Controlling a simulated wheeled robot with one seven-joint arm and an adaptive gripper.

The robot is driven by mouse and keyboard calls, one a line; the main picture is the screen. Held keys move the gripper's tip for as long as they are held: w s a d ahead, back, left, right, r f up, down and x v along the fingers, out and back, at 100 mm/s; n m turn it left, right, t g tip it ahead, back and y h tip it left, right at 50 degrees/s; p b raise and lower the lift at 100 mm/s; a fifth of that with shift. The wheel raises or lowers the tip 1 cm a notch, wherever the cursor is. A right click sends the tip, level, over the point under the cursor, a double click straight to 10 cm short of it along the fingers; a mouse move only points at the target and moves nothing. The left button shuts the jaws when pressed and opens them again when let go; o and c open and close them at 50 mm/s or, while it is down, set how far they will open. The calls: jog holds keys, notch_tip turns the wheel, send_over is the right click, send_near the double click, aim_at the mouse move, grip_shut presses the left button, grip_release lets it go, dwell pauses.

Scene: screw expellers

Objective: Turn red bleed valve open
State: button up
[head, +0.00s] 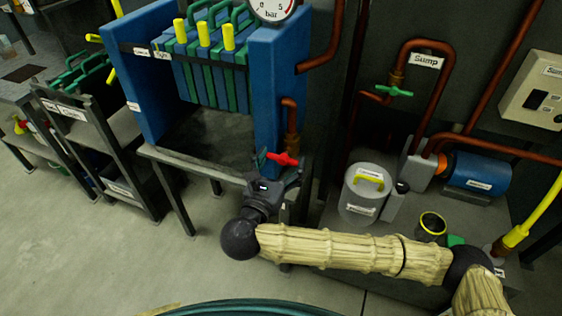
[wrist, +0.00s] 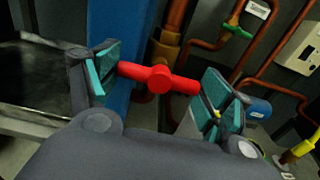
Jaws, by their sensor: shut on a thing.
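The red bleed valve handle (head: 283,159) is a T-shaped bar on a copper pipe at the right side of the blue press frame. In the wrist view the red handle (wrist: 158,78) lies crosswise between the two fingers, slightly tilted down to the right. My gripper (head: 277,170) is around the handle, with teal pads at both of its ends. In the wrist view, my gripper (wrist: 162,82) has its left pad at the handle's left end and its right pad at the right end. The valve body is partly hidden behind the handle.
The blue press (head: 277,85) stands directly behind and left of the valve. A green valve handle (head: 394,91) sits on the Sump pipe to the right. A grey lidded canister (head: 362,205) stands right of my gripper. The floor at lower left is open.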

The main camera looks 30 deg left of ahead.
jog(key=shift+r+n+p, duration=0.15)
jog(key=shift+n+p, duration=0.15)
jog(key=shift+p, duration=0.25)
jog(key=shift+r+n+p, duration=0.1)
jog(key=shift+n+p, duration=0.2)
jog(key=shift+p, duration=0.05)
jog(key=n+p, duration=0.2)
jog(key=shift+r+p, duration=0.1)
jog(key=shift+p, duration=0.2)
jog(key=n+p, duration=0.5)
jog(key=shift+n, duration=0.4)
jog(key=n+p, duration=0.3)
jog(key=n, duration=0.1)
jog(key=shift+a+n+p, duration=0.1)
jog(key=shift+n+p, duration=0.2)
jog(key=shift+f+n+p, duration=0.2)
jog(key=shift+n+p, duration=0.5)
jog(key=shift+n, duration=0.35)
jog(key=shift+f+n+p, duration=0.15)
jog(key=shift+n+p, duration=0.5)
jog(key=shift+n, duration=0.4)
